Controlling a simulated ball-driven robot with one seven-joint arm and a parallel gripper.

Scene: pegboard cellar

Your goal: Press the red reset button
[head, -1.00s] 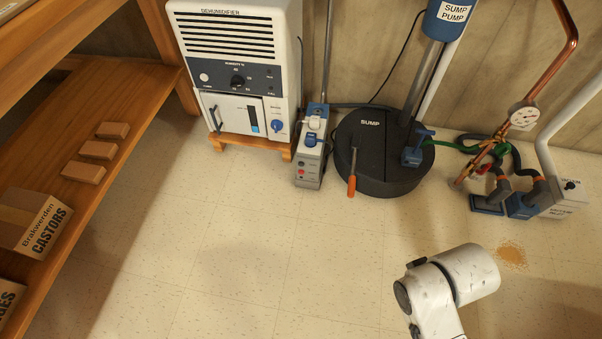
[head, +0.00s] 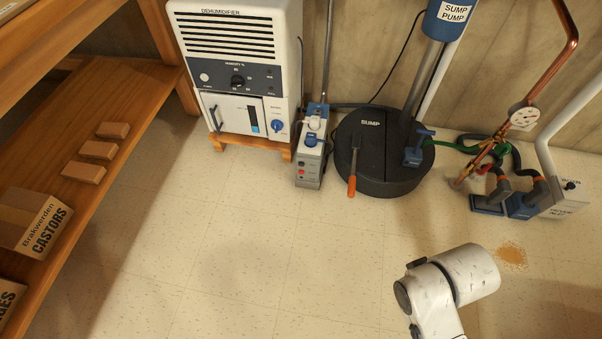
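A small red button (head: 301,172) shows on the front of a narrow grey box (head: 312,160) that stands on the floor between the dehumidifier and the sump. Other small round parts sit above and below it on the same face. They are too small to tell apart clearly, and I cannot read any reset label. The box top carries a white plug and blue parts. A white, scuffed part of my arm shows at the bottom right, well apart from the box. My gripper is not in view.
The dehumidifier (head: 237,70) stands left of the box on a wooden stand. The black sump lid (head: 378,180), with an orange-handled tool on it, is close on the right. Wooden shelves (head: 110,185) line the left. Pipes and hoses are at right.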

